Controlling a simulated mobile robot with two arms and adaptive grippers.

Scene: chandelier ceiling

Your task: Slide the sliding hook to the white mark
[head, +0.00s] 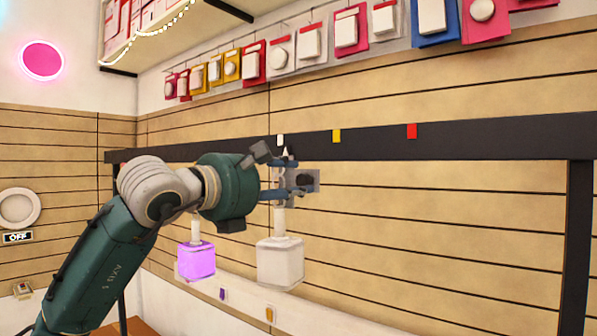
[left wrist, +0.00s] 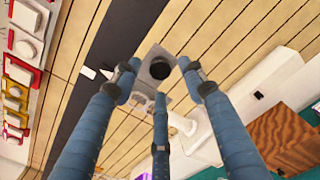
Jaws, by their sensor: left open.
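The sliding hook (head: 309,176) is a grey plate with a dark knob, set on the black rail, with a white cube lamp (head: 280,262) hanging below it. Its small white pointer (head: 285,153) sits just below and slightly right of the white mark (head: 280,140) in the head view. My left gripper (head: 296,190) is open at the hook, its fingers partly covering the plate. In the left wrist view its blue fingers spread around the dark knob (left wrist: 160,68), with visible gaps. My right gripper is not in view.
The black rail (head: 480,135) also bears a yellow mark (head: 336,136) and a red mark (head: 412,131) further right. A purple cube lamp (head: 197,260) hangs left of the white one. A white ledge (head: 340,318) runs below. Packaged goods hang above the rail.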

